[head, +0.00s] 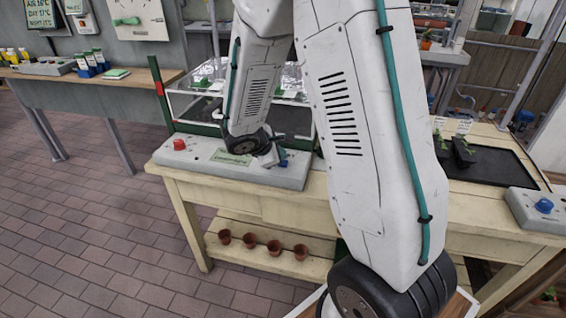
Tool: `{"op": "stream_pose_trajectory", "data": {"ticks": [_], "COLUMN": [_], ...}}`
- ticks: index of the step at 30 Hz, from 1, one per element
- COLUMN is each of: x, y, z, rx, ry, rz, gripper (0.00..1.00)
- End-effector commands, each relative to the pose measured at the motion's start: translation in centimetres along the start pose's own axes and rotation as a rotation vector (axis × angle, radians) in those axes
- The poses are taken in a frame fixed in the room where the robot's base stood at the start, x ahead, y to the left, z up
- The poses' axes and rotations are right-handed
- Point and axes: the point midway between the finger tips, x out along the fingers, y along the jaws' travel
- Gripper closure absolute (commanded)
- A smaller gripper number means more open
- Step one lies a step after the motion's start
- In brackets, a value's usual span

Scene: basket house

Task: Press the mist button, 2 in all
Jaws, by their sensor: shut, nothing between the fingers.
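A grey control box (206,160) sits on the front edge of the wooden bench. It has a red button (179,144) at its left end, a green label (231,158) too small to read, and a blue button (283,164) near its right end. My gripper (276,160) is low over the right part of this box, close beside the blue button. It looks shut and holds nothing. I cannot tell whether it touches the button. A second grey box with a blue button (544,205) is at the bench's right end. No readable label marks the mist button.
A clear-walled case (188,101) stands behind the box. A black tray (500,172) with seedlings lies on the right of the bench. Several small pots (249,240) stand on the lower shelf. Another bench (60,82) is at the left. My arm hides the middle.

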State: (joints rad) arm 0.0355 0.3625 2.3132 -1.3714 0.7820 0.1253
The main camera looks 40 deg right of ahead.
Motion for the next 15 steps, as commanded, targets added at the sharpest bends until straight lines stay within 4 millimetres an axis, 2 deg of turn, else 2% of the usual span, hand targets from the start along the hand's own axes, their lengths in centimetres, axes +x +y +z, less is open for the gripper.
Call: {"op": "stream_pose_trajectory", "data": {"ticks": [15], "x": [0.52], "y": [-0.40], "z": [-0.37], "rx": [-0.001], "ry": [0.000], "rz": [0.000], "gripper": [1.00]}}
